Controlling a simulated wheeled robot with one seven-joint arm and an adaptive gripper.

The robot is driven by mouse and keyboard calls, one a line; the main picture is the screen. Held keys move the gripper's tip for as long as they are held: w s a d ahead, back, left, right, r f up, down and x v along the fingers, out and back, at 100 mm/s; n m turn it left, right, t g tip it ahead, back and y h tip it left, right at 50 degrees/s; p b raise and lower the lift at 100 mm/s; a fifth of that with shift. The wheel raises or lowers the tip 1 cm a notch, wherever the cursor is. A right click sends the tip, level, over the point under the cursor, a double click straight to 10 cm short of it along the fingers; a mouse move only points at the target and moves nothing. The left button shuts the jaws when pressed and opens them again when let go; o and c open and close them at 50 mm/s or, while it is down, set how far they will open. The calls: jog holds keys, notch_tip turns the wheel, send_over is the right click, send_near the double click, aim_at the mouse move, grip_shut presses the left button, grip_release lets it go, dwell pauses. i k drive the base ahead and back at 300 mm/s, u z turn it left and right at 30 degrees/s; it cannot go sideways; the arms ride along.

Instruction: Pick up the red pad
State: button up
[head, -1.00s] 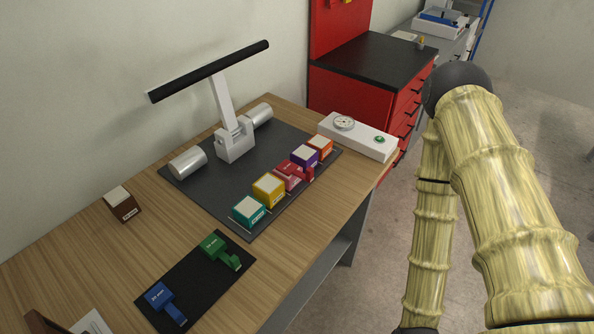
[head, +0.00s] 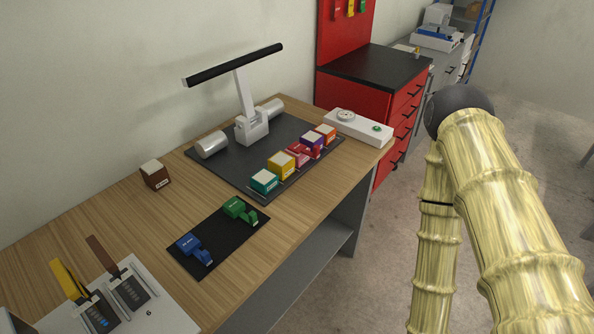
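A small red piece (head: 297,149), which looks like the red pad, sits in the row of coloured blocks on the dark mat (head: 222,172). It lies between the yellow block (head: 281,165) and the purple block (head: 312,142), against or on a pinkish-red block (head: 300,161); I cannot tell which. A green pad (head: 238,209) and a blue pad (head: 193,247) of similar shape lie on a smaller black mat (head: 216,257) nearer me. My gripper is out of view; only links of my arm show at the right.
A machine with a long black bar (head: 235,66) and metal cylinders stands behind the row. A brown block (head: 154,174) stands left. Wood is bare between the mats.

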aim_at(296, 147)
jog(key=k, duration=0.35)
jog(key=z, duration=1.8)
jog(key=i, duration=2.3)
jog(key=u, duration=4)
jog(key=i, duration=0.25)
jog(key=u, duration=0.05)
